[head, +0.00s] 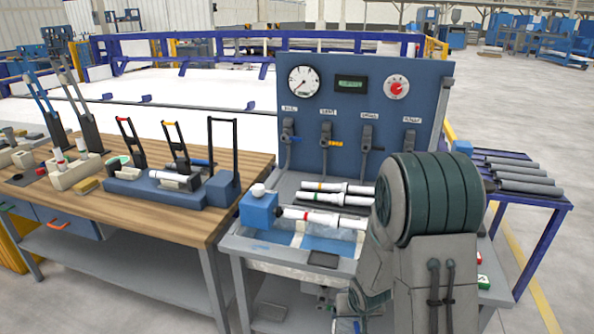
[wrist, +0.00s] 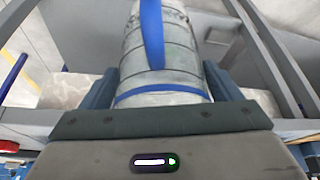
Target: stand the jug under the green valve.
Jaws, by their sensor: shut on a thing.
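In the wrist view, my gripper (wrist: 160,73) is shut on a grey, ribbed, rounded body with a blue band around it and a blue strip along it; I take it to be the jug (wrist: 130,65). Its top, bottom and tilt cannot be told. In the head view my arm covers the lower right, and I cannot make out the jug clearly there. No green handle shows; my arm partly covers the right end.
White pipes (head: 330,187) lie on the metal bench below the panel, with a blue block (head: 259,209) at its left. A wooden workbench (head: 150,208) with tools stands at left. A blue-framed rack (head: 540,205) with grey pipes stands at right.

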